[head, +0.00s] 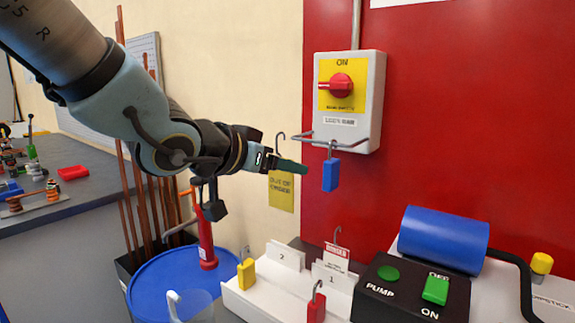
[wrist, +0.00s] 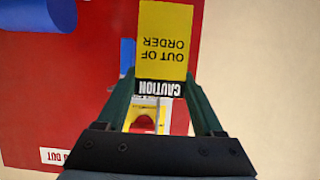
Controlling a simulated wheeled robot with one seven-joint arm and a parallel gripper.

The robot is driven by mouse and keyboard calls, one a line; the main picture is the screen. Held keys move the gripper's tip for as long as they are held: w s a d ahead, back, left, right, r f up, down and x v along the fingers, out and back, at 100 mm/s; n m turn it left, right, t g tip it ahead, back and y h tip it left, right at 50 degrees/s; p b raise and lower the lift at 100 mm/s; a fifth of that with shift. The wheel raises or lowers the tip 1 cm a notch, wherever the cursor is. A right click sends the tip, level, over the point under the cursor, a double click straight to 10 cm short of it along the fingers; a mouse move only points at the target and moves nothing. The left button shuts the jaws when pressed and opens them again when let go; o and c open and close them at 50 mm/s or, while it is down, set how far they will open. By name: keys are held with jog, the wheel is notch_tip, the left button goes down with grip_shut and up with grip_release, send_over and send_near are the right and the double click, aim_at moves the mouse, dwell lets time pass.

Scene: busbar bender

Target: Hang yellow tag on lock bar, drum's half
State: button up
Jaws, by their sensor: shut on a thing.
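My gripper (head: 287,165) is shut on the yellow tag (head: 281,192), which hangs upright below the fingers with its wire hook standing above them. In the wrist view the tag (wrist: 163,40) reads "OUT OF ORDER" and "CAUTION" upside down, between the fingers (wrist: 160,90). The grey lock bar (head: 362,143) runs under the switch box (head: 371,110). In the head view the tag's hook is just left of the bar's left end; I cannot tell their depth gap. A blue padlock (head: 330,175) hangs on the bar's left part. A blue drum (head: 150,285) stands at lower left.
A blue cylinder (head: 443,238) lies at right. Copper bars (head: 127,200) stand behind my arm.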

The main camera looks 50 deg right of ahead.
jog(key=r+b+x, duration=0.1)
jog(key=x, duration=0.7)
jog(key=shift+d+r, duration=0.2)
jog(key=shift+d, duration=0.5)
jog(key=o, duration=1.3)
jog(key=shift+o, duration=0.2)
